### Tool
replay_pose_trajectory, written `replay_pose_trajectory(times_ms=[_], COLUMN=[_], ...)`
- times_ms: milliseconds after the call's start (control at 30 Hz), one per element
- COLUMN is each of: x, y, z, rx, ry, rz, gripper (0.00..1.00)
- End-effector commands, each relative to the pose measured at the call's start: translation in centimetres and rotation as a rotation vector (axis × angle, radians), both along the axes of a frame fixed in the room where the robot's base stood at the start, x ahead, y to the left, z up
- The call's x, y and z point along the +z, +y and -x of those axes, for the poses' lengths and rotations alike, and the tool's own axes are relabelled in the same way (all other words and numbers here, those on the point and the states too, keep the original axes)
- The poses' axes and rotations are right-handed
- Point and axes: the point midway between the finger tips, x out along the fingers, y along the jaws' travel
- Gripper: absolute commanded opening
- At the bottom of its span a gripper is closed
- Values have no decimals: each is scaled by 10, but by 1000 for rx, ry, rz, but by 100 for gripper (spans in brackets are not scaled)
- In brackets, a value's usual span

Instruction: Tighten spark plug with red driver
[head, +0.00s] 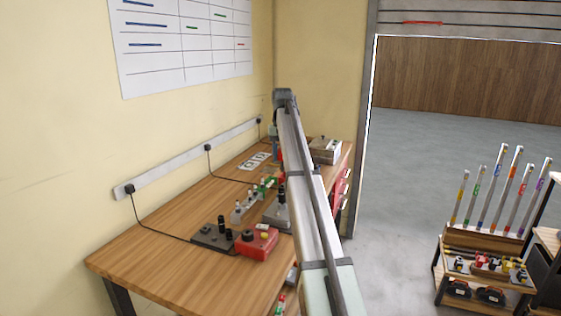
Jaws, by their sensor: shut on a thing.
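Only the head view is given. My arm reaches from the bottom middle up to a grey joint, and a dark part of it hangs down behind the long link over the far end of the bench. The fingers of my gripper are hidden there, so what they hold does not show. I cannot make out the red driver or the spark plug. A row of small upright pieces with coloured tops (240,212) stands mid-bench, partly hidden by my arm. A grey stand with a dark post (280,212) is beside it.
A red box (260,241) and a dark plate with black knobs (214,234) sit on the wooden bench (160,262), whose near left end is clear. A grey box (325,150) stands far right.

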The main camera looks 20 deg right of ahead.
Motion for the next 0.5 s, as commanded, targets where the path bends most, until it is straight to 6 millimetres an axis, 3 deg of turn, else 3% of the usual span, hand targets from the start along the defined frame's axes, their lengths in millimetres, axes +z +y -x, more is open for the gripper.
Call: replay_pose_trajectory(times_ms=[500], x=[-38], y=[0], z=[1], rx=[1], ry=[1], rz=[0], gripper=[0])
